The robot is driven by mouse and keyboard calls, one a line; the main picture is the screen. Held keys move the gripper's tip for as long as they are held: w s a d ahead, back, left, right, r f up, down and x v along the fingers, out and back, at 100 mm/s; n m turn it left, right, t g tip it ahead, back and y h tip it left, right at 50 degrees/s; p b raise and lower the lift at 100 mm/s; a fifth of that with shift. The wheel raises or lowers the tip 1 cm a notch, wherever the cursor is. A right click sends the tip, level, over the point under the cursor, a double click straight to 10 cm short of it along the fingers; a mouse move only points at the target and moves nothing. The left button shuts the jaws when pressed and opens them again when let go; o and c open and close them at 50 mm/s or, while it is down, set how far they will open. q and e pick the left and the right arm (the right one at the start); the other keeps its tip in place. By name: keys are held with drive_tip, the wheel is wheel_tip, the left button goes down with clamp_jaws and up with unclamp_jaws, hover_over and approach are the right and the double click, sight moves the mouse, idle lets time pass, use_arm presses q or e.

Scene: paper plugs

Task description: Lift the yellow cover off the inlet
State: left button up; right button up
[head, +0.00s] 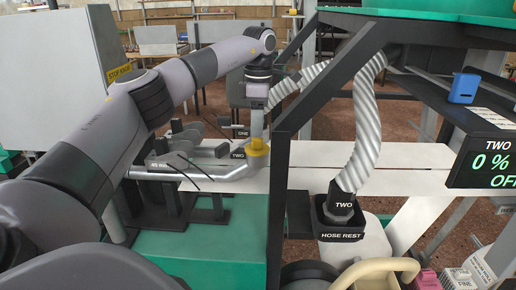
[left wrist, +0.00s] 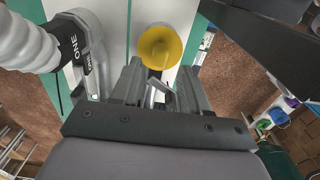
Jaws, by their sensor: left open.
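The yellow cover (head: 258,147) sits on the grey pipe inlet (head: 232,173), beside a label reading TWO. In the left wrist view the cover (left wrist: 160,46) is a round yellow cap just beyond the fingertips. My left gripper (head: 257,128) points down from above at the cover in the head view. In the left wrist view its two fingers (left wrist: 158,78) are apart, with nothing held between them. I cannot tell whether the fingertips touch the cover. The inlet beneath the cover is hidden in the left wrist view. My right gripper is not in view.
A ribbed hose (head: 364,130) labelled TWO stands in the black hose rest (head: 341,221). A dark frame post (head: 280,190) rises just right of the inlet. Another hose end labelled ONE (left wrist: 72,50) is left of the cover. A display (head: 490,160) reads TWO, 0 %.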

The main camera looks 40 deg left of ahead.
use_arm(q)
drive_tip(key=shift+f, duration=0.15)
drive_tip(key=shift+f+b, duration=0.35)
drive_tip(key=shift+f, duration=1.5)
clamp_jaws()
drive_tip(key=shift+r, duration=0.2)
drive_tip(key=shift+r+p, duration=0.35)
drive_tip(key=shift+r, duration=2.5)
drive_tip(key=shift+s, duration=0.1)
